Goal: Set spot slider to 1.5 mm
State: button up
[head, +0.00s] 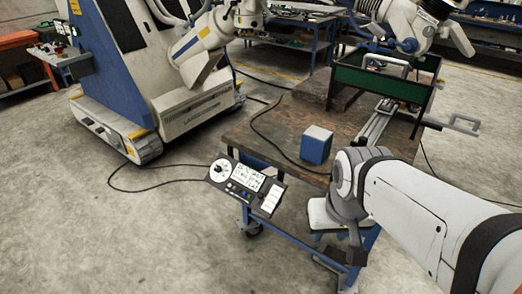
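A control panel (246,187) is mounted at the near left corner of the work table. My arm reaches in from the right and bends down at a grey joint right of the panel. I cannot make out my gripper's fingers. The visible part of my arm is apart from the panel.
A blue box with a light top (316,145) stands on the brown table (268,133). A dark green frame (381,82) and a metal rail are behind it. A large white and blue machine (165,80) stands at upper left, cables trailing. The floor at left is open.

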aim_at(260, 195)
jog(key=u, duration=0.05)
jog(key=i, duration=1)
jog(key=z, duration=0.05)
